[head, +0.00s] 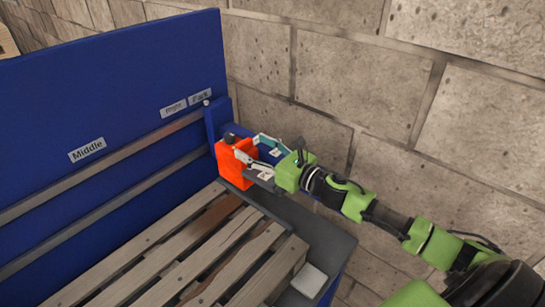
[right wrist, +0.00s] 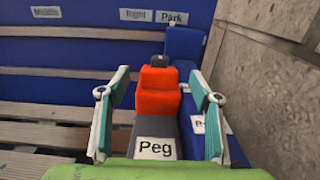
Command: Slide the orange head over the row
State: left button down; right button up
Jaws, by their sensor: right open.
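The orange head (head: 233,166) sits at the right end of the rails, below the Park label (head: 200,98). In the right wrist view the orange head (right wrist: 157,100) has a black knob on top and a dark grey peg labelled "Peg" (right wrist: 155,148) in front of it. My right gripper (head: 253,147) is at the head's near right side. In the right wrist view its fingers (right wrist: 159,82) are open, one on each side of the peg and head, with visible gaps. My left gripper is not in view.
Two grey rails (head: 105,190) run along the blue panel (head: 110,75), which carries Middle (head: 87,150) and Right (head: 173,108) labels. A slatted wooden pallet (head: 170,262) lies below. A stone wall (head: 330,60) stands close on the right.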

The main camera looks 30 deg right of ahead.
jog(key=shift+v, duration=3.55)
